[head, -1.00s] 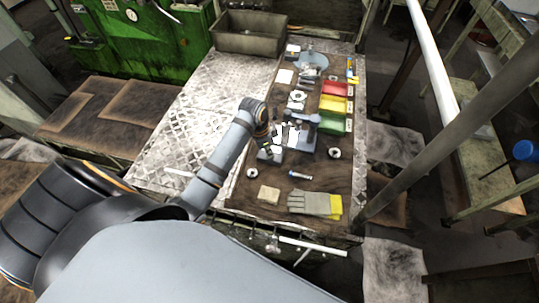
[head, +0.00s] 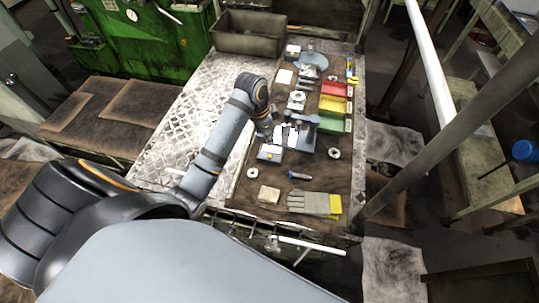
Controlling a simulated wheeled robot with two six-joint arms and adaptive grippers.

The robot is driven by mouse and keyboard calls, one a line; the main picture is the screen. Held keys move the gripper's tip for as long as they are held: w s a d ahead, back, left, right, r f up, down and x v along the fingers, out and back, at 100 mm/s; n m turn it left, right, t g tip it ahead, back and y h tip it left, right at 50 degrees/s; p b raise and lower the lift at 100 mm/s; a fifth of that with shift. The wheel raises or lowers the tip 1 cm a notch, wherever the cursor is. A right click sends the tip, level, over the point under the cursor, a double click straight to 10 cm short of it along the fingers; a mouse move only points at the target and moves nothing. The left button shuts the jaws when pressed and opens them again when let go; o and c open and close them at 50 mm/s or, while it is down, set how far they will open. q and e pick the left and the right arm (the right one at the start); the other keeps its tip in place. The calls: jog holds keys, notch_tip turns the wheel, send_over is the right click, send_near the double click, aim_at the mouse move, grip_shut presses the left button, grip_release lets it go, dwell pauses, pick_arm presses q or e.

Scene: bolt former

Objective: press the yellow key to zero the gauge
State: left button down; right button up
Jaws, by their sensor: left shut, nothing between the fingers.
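My left gripper (head: 268,131) hangs from the bent wrist over the middle of the wooden worktop (head: 256,208). It looks shut and empty, just behind a small grey box with a pale face (head: 270,153), which may be the gauge's readout. A dark stand with bright white patches (head: 303,138) is just right of the gripper. The yellow key is too small to make out. I cannot tell whether the fingertips touch anything. My right gripper is not in view.
Red, yellow and green bins (head: 333,106) line the right side. A bolt (head: 299,175), a tan block (head: 269,194), grey-yellow gloves (head: 315,204) and rings lie in front. A grey basin (head: 249,33) is at the back. The patterned metal plate on the left is clear.

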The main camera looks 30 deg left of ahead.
pick_arm(q)
jog(key=shift+r, duration=0.4)
jog(key=s+d, duration=0.3)
jog(key=s, duration=0.3)
jog(key=shift+s, duration=0.2)
dwell(0.5)
